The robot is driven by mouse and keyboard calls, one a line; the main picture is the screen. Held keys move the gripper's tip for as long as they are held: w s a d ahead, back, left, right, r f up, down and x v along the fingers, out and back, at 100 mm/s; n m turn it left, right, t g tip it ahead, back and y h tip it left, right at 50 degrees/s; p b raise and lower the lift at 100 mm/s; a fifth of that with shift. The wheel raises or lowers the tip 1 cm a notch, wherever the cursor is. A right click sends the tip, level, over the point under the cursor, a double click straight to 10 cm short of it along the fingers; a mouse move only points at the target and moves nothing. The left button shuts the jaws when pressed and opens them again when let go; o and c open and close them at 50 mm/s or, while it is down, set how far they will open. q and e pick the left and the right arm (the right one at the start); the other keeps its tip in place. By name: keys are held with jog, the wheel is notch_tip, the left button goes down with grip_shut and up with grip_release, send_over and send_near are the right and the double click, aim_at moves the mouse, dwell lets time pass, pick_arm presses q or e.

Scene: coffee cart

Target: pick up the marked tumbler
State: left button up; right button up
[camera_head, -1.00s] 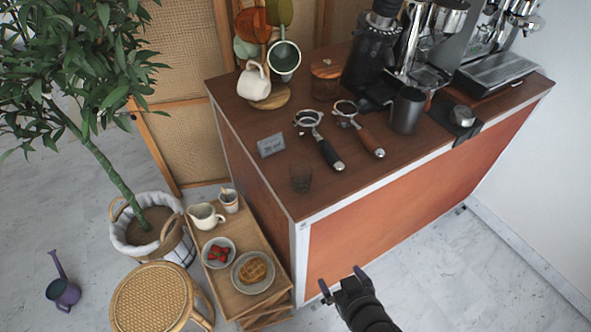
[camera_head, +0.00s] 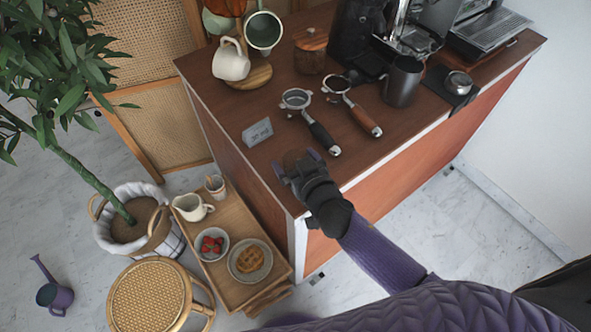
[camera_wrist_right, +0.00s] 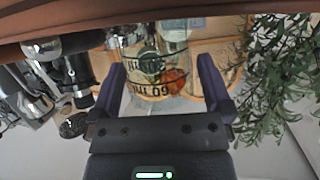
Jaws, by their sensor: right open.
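The marked tumbler (camera_wrist_right: 152,72) is a clear glass with dark printed lettering. In the right wrist view it stands between the two purple fingers of my right gripper (camera_wrist_right: 165,85). In the head view the tumbler (camera_head: 296,156) is at the near edge of the brown counter, mostly hidden by my right gripper (camera_head: 295,161). The right gripper is open, with one finger on each side of the glass; whether either finger touches it I cannot tell. My left gripper is not in view.
A small sign (camera_head: 257,132) and two portafilters (camera_head: 311,118) (camera_head: 352,104) lie close by on the counter. A dark metal cup (camera_head: 402,81) stands farther right. Below the counter's left side is a wooden trolley (camera_head: 228,264) with dishes.

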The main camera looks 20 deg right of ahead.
jog(key=shift+r, duration=0.1)
jog(key=c, duration=1.1)
